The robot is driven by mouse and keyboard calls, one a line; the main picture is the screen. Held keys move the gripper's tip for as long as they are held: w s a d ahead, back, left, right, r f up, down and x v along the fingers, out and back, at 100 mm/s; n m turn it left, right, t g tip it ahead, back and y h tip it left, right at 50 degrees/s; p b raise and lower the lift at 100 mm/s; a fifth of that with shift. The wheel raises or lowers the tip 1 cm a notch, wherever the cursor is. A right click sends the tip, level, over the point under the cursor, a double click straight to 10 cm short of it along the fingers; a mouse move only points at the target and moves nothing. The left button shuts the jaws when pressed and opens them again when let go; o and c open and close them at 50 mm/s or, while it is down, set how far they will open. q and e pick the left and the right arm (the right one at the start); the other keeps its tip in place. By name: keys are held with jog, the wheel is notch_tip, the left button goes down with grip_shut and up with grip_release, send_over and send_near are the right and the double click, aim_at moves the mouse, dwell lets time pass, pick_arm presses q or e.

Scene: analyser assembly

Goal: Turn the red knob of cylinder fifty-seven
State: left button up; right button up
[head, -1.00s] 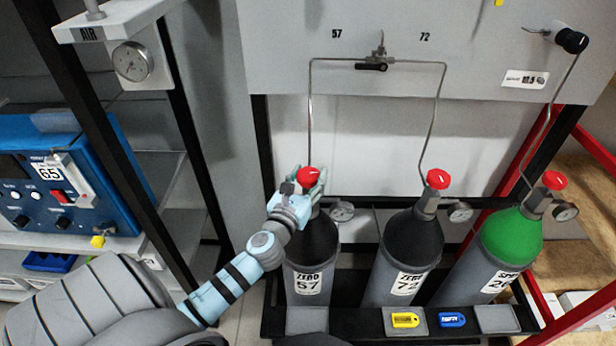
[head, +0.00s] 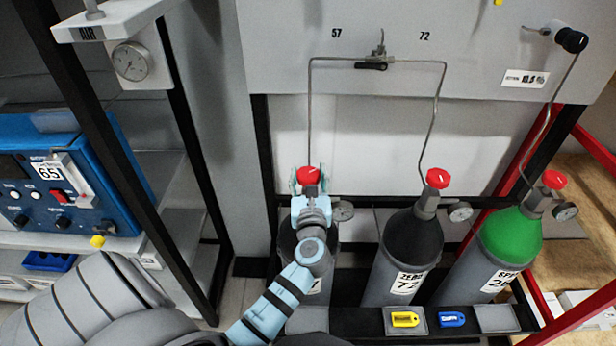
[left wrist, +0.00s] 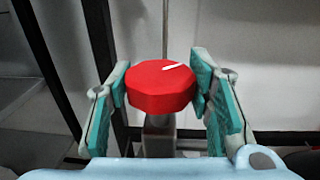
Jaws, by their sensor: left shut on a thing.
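Cylinder fifty-seven (head: 288,247) is grey with a dark shoulder and stands at the left of the rack; my left arm hides most of its label. Its red knob (head: 309,175) sits on top and carries a white line, clear in the left wrist view (left wrist: 160,90). My left gripper (head: 308,181) is at the knob with one finger on each side, shut on it. In the left wrist view the pads of my left gripper (left wrist: 164,92) flank the knob at its left and right. My right gripper is not in view.
Cylinder 72 (head: 404,255) and a green-topped cylinder (head: 509,240) stand to the right with red knobs. A thin pipe (head: 310,110) rises behind the held knob. A gauge (head: 343,211) is just right of it. Yellow (head: 405,320) and blue (head: 452,320) tags lie in front.

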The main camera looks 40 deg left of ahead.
pick_arm(q)
jog(key=n+g+y+b, duration=0.1)
jog(key=n+g+y, duration=0.2)
jog(key=shift+w+d+f, duration=0.1)
jog(key=n+g+y+b, duration=0.2)
jog(key=g, duration=0.2)
jog(key=shift+n, duration=0.3)
jog(key=n+g+b, duration=0.2)
jog(key=g+b, duration=0.1)
jog(key=b, duration=0.1)
jog(key=n+g+b, duration=0.2)
jog(key=g+b, duration=0.2)
jog(key=b, duration=0.1)
jog(key=n+g+b, duration=0.3)
jog(key=g+b, duration=0.1)
jog(key=shift+w+f+y+b, duration=0.1)
jog(key=shift+f+y+b, duration=0.2)
jog(key=shift+b, duration=0.1)
jog(key=shift+r+n+g+b, duration=0.2)
jog(key=shift+n+g+b, duration=0.4)
jog(key=shift+b, duration=0.5)
jog(key=shift+r+g, duration=0.1)
jog(key=shift+g, duration=0.2)
jog(key=o, duration=1.1)
jog(key=shift+o, duration=0.2)
